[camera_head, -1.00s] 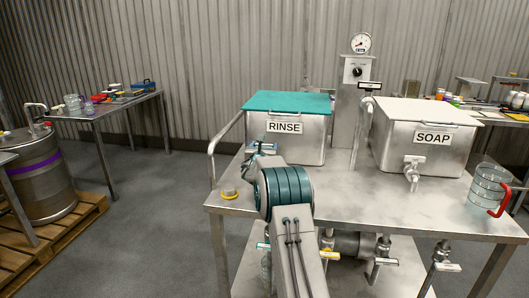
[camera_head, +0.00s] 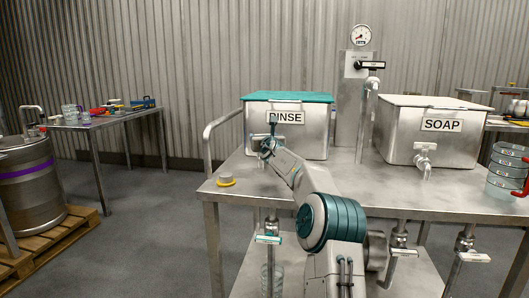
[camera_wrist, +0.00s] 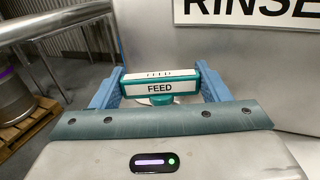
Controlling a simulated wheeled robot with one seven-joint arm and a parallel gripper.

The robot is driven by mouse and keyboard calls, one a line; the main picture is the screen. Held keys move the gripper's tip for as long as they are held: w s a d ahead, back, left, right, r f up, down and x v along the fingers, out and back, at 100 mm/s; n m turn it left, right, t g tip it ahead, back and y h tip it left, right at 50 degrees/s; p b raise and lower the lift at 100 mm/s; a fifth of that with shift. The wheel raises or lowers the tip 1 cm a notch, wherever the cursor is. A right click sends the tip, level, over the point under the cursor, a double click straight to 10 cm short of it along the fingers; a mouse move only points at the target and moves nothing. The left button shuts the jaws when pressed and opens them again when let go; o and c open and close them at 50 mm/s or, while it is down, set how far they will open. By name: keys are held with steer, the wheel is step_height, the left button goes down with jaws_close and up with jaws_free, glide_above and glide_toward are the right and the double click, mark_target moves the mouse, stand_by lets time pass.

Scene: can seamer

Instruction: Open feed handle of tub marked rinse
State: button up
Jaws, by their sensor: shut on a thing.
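The tub marked RINSE (camera_head: 312,143) is a steel box with a teal lid, standing on the steel table. It also fills the background of the wrist view (camera_wrist: 235,60), with part of its label showing. The feed handle (camera_wrist: 158,88) is a teal bar with a white plate reading FEED. It lies level across the wrist view, between the two blue fingers of my gripper (camera_wrist: 160,92). My gripper is shut on it, one finger at each end. In the head view my gripper (camera_head: 268,148) is at the tub's front left, where the handle is hard to make out.
The SOAP tub (camera_head: 408,154) stands to the right on the same table (camera_head: 400,192), with a tap on its front. A yellow-based grey knob (camera_head: 226,180) sits near the left corner. A pump post with a gauge (camera_head: 361,36) rises behind. Valves hang under the table.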

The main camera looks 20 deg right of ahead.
steer(key=shift+d+f+n+y+b, duration=0.15)
steer(key=shift+f+n+y+b, duration=0.35)
steer(key=shift+b, duration=0.75)
steer(key=shift+r+y, duration=0.2)
steer(key=shift+y, duration=0.4)
steer(key=shift+r+n+y+b, duration=0.15)
steer(key=shift+n+y+b, duration=0.25)
steer(key=shift+n+y, duration=0.2)
steer(key=shift+r+n+y+p, duration=0.15)
steer(key=shift+n+y+p, duration=0.35)
steer(key=shift+n+y, duration=0.5)
steer(key=shift+y, duration=0.6)
steer(key=shift+n+y+p, duration=0.3)
steer(key=shift+y+p, duration=0.05)
steer(key=shift+y, duration=0.05)
steer(key=o, duration=0.9)
steer(key=shift+o, duration=0.4)
